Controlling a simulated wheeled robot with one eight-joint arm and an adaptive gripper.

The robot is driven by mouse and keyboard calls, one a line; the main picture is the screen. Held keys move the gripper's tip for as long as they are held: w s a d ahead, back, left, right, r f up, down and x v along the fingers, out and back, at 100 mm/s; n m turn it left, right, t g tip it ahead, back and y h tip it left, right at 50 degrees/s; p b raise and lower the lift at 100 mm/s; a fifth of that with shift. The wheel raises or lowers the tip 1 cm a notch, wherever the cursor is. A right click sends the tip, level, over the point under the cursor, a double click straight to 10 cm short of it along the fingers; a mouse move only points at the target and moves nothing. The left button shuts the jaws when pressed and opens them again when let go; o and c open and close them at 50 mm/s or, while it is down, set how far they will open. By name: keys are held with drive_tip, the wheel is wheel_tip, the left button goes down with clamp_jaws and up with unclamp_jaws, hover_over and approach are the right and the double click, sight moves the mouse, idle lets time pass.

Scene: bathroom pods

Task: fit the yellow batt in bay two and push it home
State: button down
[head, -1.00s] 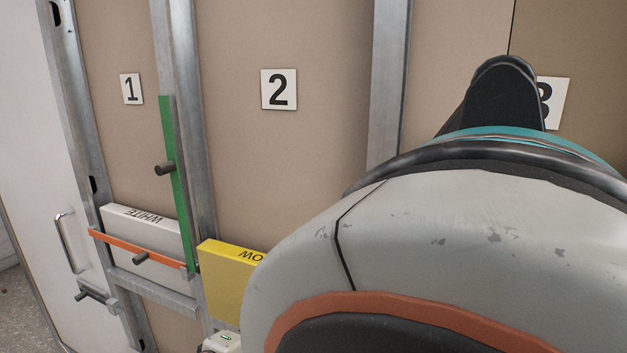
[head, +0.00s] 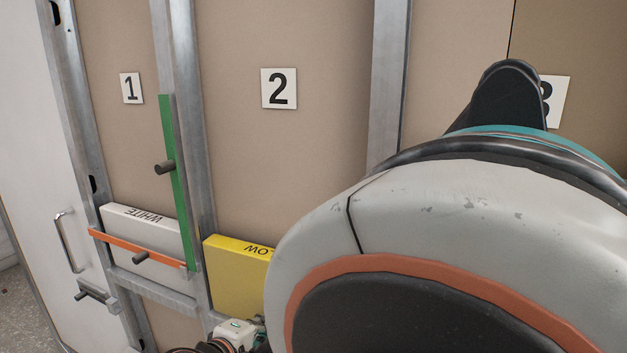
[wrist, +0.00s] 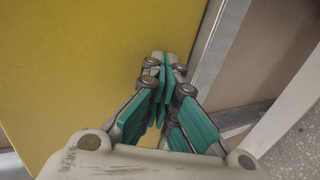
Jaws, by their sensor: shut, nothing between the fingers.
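The yellow batt (head: 235,285) stands upright low in bay two, against the stud on its left; its top face with part of its lettering shows. My arm hides its right part, and I cannot tell how deep it sits. In the wrist view the batt's broad yellow face (wrist: 75,65) fills the left side. My gripper (wrist: 165,58) is shut and empty, its fingertips at that face near the batt's edge; I cannot tell whether they touch. The plate marked 2 (head: 279,89) is on the panel above.
A white batt (head: 145,238) sits in bay one behind an orange bar (head: 125,245). A green bar (head: 175,180) with a dark knob stands upright along the stud between bays one and two. A metal stud (head: 388,85) bounds bay two on the right.

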drive_tip(key=shift+w+d, duration=0.15)
drive_tip(key=shift+w, duration=0.25)
drive_tip(key=shift+s+a, duration=0.4)
drive_tip(key=shift+s, duration=0.5)
drive_tip(key=shift+s+a, duration=0.35)
drive_tip(key=shift+s, duration=0.6)
drive_tip(key=shift+s+a, duration=0.4)
drive_tip(key=shift+s, duration=0.5)
